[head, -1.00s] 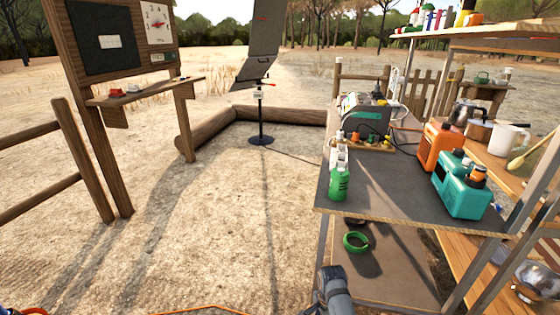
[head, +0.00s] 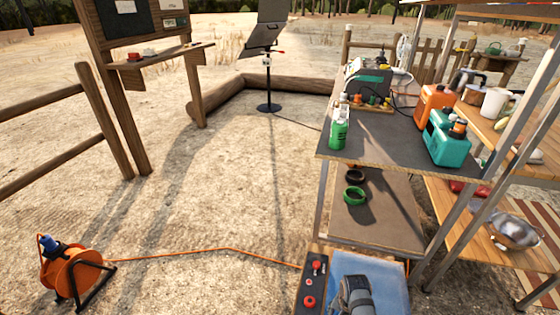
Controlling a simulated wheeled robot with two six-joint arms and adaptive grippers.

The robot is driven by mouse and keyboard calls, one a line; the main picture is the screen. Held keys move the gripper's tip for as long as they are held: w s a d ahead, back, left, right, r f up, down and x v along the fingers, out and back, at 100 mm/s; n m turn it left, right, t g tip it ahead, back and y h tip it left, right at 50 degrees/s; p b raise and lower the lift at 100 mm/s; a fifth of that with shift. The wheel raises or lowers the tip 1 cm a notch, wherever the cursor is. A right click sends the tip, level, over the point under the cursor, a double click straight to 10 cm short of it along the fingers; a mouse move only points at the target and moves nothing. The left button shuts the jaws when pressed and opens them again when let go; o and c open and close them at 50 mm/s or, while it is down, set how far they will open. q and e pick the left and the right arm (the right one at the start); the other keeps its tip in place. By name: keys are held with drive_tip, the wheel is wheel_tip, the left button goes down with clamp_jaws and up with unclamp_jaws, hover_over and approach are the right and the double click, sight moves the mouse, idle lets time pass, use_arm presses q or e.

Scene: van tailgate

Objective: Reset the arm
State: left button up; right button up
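The task names no object. A grey and black rounded piece (head: 356,296), which looks like a link of one of my arms, shows at the bottom edge of the head view. No gripper fingers show on it. I see neither my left gripper nor my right gripper, so what they hold is hidden.
A workbench (head: 385,150) at right bears a green bottle (head: 338,134), an orange canister (head: 433,106) and a teal container (head: 446,142). Below it lies a green ring (head: 354,196). An orange cable reel (head: 70,272) stands at left, its cable crossing the otherwise open ground.

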use_arm(q)
drive_tip(key=s+a+r+p, duration=0.1)
drive_tip(key=s+p, duration=0.7)
drive_tip(key=p, duration=0.4)
drive_tip(key=s+a+r+p, duration=0.2)
drive_tip(key=s+p, duration=0.7)
drive_tip(key=p, duration=0.3)
drive_tip(key=shift+s+a+r, duration=0.15)
drive_tip(key=shift+a+r, duration=0.05)
drive_tip(key=shift+r, duration=0.1)
use_arm(e)
drive_tip(key=s+d+n, duration=0.2)
drive_tip(key=s+n, duration=0.1)
drive_tip(key=s, duration=0.7)
drive_tip(key=s+d+n, duration=0.2)
drive_tip(key=s+d, duration=0.1)
drive_tip(key=s, duration=0.8)
drive_tip(key=s+d+n, duration=0.3)
drive_tip(key=s, duration=0.8)
drive_tip(key=shift+d+f+n+t+h, duration=0.15)
drive_tip(key=shift+d+n+t+h, duration=0.1)
drive_tip(key=shift+n+t+h, duration=0.05)
